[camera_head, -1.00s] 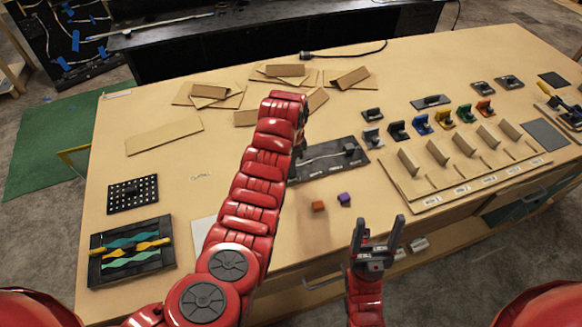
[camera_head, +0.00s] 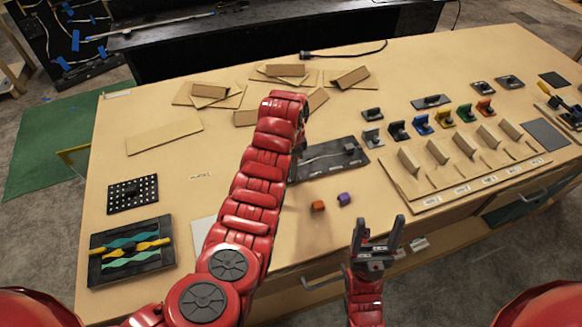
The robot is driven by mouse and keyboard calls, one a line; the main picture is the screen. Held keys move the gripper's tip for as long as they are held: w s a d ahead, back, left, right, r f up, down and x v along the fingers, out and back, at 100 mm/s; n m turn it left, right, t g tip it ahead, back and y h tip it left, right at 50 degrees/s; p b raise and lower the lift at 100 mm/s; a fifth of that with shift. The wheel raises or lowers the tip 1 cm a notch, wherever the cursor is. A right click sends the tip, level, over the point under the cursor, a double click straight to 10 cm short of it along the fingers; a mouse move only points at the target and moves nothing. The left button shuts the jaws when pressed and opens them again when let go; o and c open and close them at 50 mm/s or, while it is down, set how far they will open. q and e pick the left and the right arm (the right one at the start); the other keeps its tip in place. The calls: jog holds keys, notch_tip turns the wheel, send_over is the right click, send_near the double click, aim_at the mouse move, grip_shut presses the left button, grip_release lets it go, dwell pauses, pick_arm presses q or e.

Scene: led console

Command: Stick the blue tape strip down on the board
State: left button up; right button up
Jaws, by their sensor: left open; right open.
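A black board (camera_head: 335,159) with a pale wire across it and a dark block at its right end lies mid-table. My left arm reaches over the board's left end. My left gripper (camera_head: 301,142) shows only as a dark edge behind the red arm there; its fingertips are hidden, and I cannot tell whether it touches anything. I cannot make out a loose blue tape strip at this board; one may be hidden behind the arm. My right gripper (camera_head: 378,236) is open and empty, fingers pointing up the picture, in front of the table's near edge.
An orange cube (camera_head: 318,206) and a purple cube (camera_head: 344,199) sit just in front of the board. A wooden rack (camera_head: 460,172) and coloured clips stand right. Cardboard pieces (camera_head: 165,137) lie behind. Blue tape pieces (camera_head: 75,41) show on a black panel far left.

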pick_arm(q)
jog(key=shift+r, duration=0.2)
notch_tip(320, 180, up, 2)
jog(key=shift+w+r+b, duration=0.1)
jog(key=shift+r+b, duration=0.05)
jog(key=shift+b, duration=0.7)
notch_tip(320, 180, up, 6)
jog(key=shift+d+p, duration=0.1)
jog(key=shift+p, duration=0.45)
notch_tip(320, 180, up, 9)
jog(key=b, duration=0.1)
jog(key=shift+f+b, duration=0.2)
jog(key=shift+b, duration=0.2)
